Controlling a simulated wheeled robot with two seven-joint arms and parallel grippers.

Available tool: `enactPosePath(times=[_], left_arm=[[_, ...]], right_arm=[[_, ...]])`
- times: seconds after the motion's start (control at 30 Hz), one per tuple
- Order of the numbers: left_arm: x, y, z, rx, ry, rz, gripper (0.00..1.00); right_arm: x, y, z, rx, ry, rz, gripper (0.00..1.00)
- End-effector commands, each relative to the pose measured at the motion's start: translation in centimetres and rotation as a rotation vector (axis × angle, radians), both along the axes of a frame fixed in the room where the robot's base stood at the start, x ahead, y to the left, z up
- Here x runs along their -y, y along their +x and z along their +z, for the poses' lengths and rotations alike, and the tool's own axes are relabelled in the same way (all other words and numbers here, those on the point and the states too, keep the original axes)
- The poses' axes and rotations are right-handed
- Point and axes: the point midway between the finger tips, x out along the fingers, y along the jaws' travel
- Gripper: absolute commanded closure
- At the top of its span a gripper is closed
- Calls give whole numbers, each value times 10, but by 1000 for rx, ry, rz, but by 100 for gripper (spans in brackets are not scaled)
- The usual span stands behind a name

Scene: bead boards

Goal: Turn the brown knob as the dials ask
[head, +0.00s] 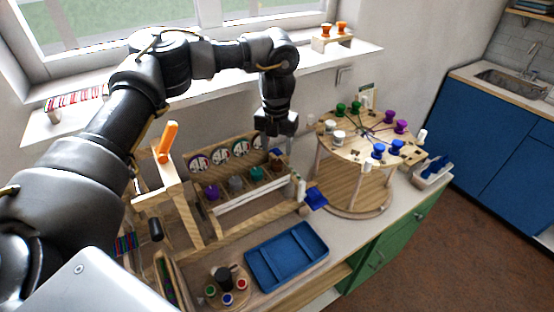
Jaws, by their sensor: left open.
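A wooden rack holds a row of round dials (219,155) with white faces and dark markings, too small to read. Below them is a row of coloured knobs: a purple knob (212,192), a grey knob (236,184), a teal knob (257,174) and, at the right end, what looks like the brown knob (275,165), small and partly hidden. My left gripper (279,146) is open and points down above the right end of this row. I cannot tell whether its fingers touch anything. My right gripper is not in view.
A round wooden stand (362,138) with coloured spools is to the right of the rack. An empty blue tray (287,256) lies in front. An orange-handled lever (168,142) stands left of the rack. A small round holder (226,284) with coloured pieces is at the front.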

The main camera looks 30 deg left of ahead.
Motion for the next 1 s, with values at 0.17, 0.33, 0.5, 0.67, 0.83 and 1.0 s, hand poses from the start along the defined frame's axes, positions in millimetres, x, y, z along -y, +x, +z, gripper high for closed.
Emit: enactPosePath(times=[0.17, 0.33, 0.5, 0.67, 0.83, 1.0], left_arm=[[0, 0, 31, 3, 2, -1, 45], [0, 0, 46, 0, 1, -1, 45], [0, -1, 48, -1, 1, 0, 45], [0, -1, 48, -1, 1, 0, 45], [0, -1, 48, -1, 1, 0, 45], [-1, -1, 48, -1, 1, 1, 45]], right_arm=[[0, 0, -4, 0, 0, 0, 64], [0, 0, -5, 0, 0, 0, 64], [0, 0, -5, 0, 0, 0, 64], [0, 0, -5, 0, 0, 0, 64], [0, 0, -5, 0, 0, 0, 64], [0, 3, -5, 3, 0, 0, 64]])
